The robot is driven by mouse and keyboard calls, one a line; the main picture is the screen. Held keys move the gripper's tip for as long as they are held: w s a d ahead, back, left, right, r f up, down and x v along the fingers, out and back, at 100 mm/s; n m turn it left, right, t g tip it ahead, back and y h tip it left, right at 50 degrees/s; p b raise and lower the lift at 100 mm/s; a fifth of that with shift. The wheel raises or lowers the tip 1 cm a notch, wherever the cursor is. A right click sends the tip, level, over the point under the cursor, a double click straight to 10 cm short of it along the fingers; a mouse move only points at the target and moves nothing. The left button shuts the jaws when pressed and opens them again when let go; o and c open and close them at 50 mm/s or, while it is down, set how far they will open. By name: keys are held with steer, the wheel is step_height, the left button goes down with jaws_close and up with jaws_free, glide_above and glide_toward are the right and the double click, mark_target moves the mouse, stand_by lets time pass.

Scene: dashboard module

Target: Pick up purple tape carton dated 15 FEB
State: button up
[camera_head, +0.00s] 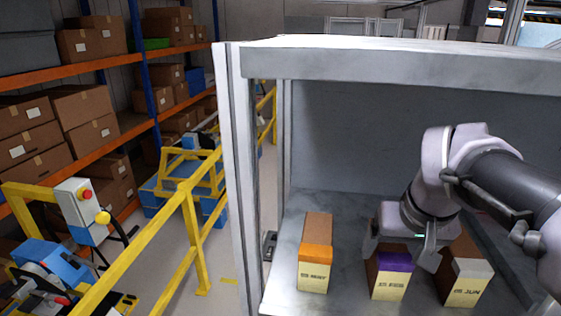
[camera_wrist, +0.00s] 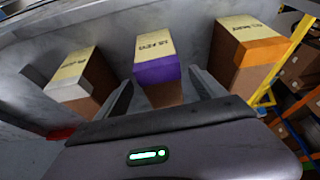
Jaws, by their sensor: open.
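The purple tape carton (camera_head: 390,284) stands on the shelf floor in the middle of three cartons; its printed date is small and looks like 15 FEB. My gripper (camera_head: 412,240) is over and behind it in the head view, hiding part of its top. In the wrist view, the open fingers of my gripper (camera_wrist: 162,80) lie on either side of the purple tape carton (camera_wrist: 157,70), with a gap visible on each side. I cannot tell how deep the fingers reach along it.
An orange tape carton (camera_head: 314,268) stands to the left in the head view. A grey tape carton (camera_head: 466,282) stands close on the right, beside my wrist. The grey shelf (camera_head: 282,250) has a roof panel (camera_head: 400,62) above and a post (camera_head: 238,180) at left.

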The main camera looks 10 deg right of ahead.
steer(key=w, duration=0.1)
steer(key=w+p, duration=0.1)
steer(key=w, duration=0.1)
steer(key=shift+w+d, duration=0.2)
steer(key=shift+d, duration=0.2)
steer(key=x, duration=0.4)
steer(key=shift+w+f, duration=0.1)
steer(key=shift+f, duration=0.25)
steer(key=shift+w+d+f, duration=0.1)
steer(key=shift+w+f, duration=0.05)
steer(key=shift+w, duration=0.05)
steer(key=shift+s, duration=0.25)
steer(key=shift+w+f, duration=0.15)
steer(key=shift+b, duration=0.3)
steer(key=c, duration=1.6)
jaws_close()
